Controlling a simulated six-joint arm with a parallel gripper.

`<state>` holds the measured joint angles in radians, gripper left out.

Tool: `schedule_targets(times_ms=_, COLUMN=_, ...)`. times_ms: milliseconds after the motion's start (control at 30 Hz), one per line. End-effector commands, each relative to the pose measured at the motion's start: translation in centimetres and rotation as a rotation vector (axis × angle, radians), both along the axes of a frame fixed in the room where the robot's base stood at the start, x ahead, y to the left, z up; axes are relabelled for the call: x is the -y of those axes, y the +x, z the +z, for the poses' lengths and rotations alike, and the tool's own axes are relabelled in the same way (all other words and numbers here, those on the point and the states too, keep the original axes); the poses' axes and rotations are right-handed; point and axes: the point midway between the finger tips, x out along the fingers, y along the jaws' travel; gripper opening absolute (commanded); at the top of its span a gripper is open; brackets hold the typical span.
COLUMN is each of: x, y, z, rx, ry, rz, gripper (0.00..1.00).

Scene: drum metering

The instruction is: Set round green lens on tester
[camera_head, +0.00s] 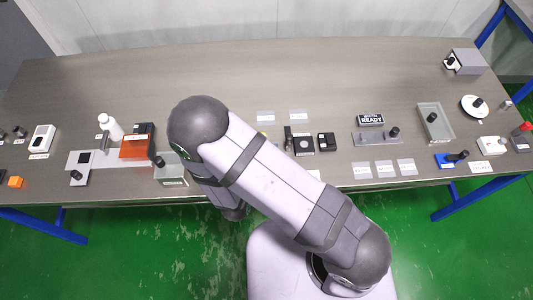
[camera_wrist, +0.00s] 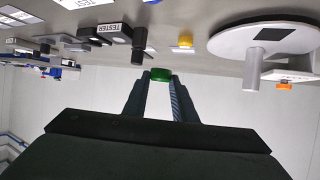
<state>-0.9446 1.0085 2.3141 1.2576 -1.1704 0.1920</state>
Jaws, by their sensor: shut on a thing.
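The round green lens (camera_wrist: 160,74) shows in the wrist view between the fingertips of my gripper (camera_wrist: 159,84), which is shut on it. The lens is held clear of the table, seen edge-on. The wrist view looks upside down, with the table at the top. The black tester (camera_wrist: 103,34), with a white label reading TESTER, stands to the left of the lens in that view, apart from it. In the head view my arm hides my gripper and the lens.
A dark cylinder (camera_wrist: 139,47) stands near the tester. A yellow piece (camera_wrist: 185,40) and a large white disc (camera_wrist: 225,42) with a grey post (camera_wrist: 252,70) are on the right in the wrist view.

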Motion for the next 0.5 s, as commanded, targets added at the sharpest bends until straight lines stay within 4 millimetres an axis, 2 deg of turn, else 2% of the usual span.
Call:
schedule_targets(times_ms=333, x=0.1, y=0.0, z=1.0, rx=-0.001, ry=-0.001, rz=-0.003, gripper=0.04)
schedule_targets(times_ms=500, x=1.4, y=0.4, z=0.8, rx=-0.001, ry=0.000, rz=-0.038, gripper=0.04)
